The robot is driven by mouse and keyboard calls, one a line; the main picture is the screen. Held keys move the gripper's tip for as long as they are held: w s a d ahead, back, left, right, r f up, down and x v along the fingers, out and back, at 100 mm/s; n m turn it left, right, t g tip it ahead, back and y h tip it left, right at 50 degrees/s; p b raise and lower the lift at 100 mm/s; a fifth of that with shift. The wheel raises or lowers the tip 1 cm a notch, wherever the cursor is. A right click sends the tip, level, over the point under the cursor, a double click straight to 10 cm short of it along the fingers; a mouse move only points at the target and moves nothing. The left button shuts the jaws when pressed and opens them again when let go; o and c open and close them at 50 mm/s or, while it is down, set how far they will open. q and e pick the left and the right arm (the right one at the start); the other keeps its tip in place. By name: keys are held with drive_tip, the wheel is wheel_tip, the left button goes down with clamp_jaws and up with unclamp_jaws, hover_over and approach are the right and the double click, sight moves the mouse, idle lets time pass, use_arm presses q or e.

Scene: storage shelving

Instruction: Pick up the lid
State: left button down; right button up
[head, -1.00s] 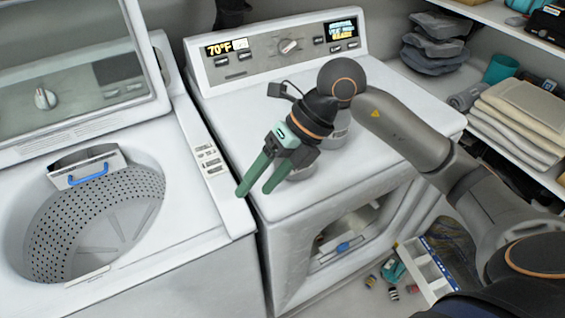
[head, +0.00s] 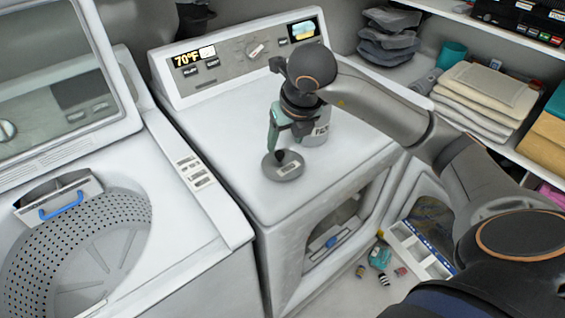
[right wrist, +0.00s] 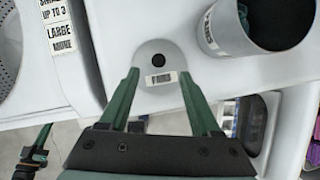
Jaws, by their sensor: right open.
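The lid (head: 284,170) is a flat grey disc with a dark knob and a pale label, lying on the dryer top near its front edge. In the right wrist view the lid (right wrist: 158,52) sits between and ahead of my fingertips. My right gripper (head: 277,140) points down close above the lid. It is open and empty, with its green fingers (right wrist: 160,76) apart on either side of the lid's near part. A grey canister (head: 318,130) stands beside the lid, partly behind my gripper; its open top (right wrist: 250,25) shows teal contents. What seems to be my left gripper (right wrist: 35,150) shows at the lower left.
The dryer top (head: 230,115) is otherwise clear. An open washer (head: 190,245) stands at the left. Shelves at the right hold folded towels (head: 485,90) and a teal cup (head: 453,53). Small items and a white tray (head: 405,243) lie on the floor by the dryer.

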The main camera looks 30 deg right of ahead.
sight(281, 154)
drive_tip(key=p+x, duration=0.1)
drive_tip(key=x, duration=0.5)
drive_tip(key=shift+s+a, duration=0.1)
clamp_jaws()
idle(0.4)
